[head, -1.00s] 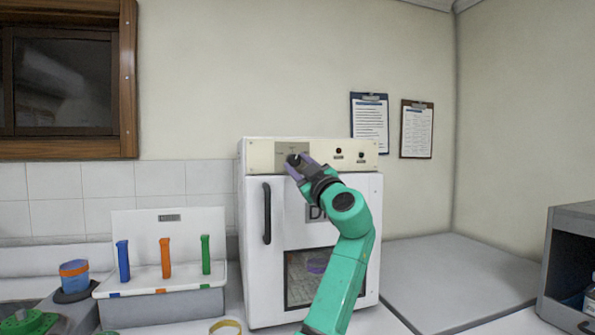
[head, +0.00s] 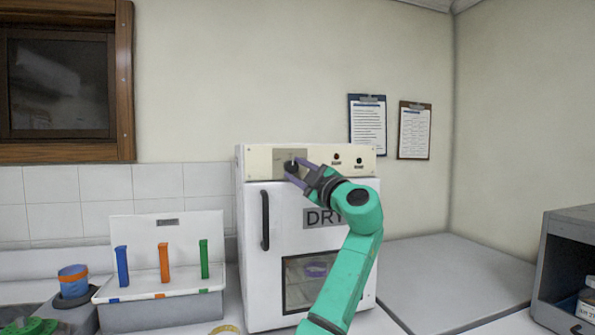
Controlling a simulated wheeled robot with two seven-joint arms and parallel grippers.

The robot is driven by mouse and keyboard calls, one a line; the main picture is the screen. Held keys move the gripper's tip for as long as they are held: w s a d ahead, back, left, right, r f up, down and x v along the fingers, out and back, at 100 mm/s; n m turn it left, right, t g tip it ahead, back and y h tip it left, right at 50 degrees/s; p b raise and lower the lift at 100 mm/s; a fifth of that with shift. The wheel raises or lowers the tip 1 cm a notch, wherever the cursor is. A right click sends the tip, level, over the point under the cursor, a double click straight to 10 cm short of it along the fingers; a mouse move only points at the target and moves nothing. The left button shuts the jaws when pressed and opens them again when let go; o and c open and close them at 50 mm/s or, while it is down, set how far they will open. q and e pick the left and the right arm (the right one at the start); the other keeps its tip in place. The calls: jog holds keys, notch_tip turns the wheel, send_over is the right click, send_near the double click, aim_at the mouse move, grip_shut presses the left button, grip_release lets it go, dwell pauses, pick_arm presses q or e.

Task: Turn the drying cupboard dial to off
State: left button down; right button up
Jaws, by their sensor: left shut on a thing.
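The white drying cupboard (head: 284,225) stands on the bench with its door closed and a cream control panel along its top. Its black dial (head: 291,166) is on a grey plate at the panel's left. My left gripper (head: 293,168) is shut on the dial, with its fingers on either side of it. The fingers partly hide the dial, so I cannot read its setting. My right gripper is not in view.
A rack with blue, orange and green tubes (head: 163,262) stands left of the cupboard. A blue and orange jar (head: 73,280) is farther left. A grey open-fronted box (head: 575,265) is at the right. The grey bench top (head: 450,280) between is clear.

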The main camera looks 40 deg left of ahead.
pick_arm(q)
jog(key=shift+c, duration=2.2)
grip_release()
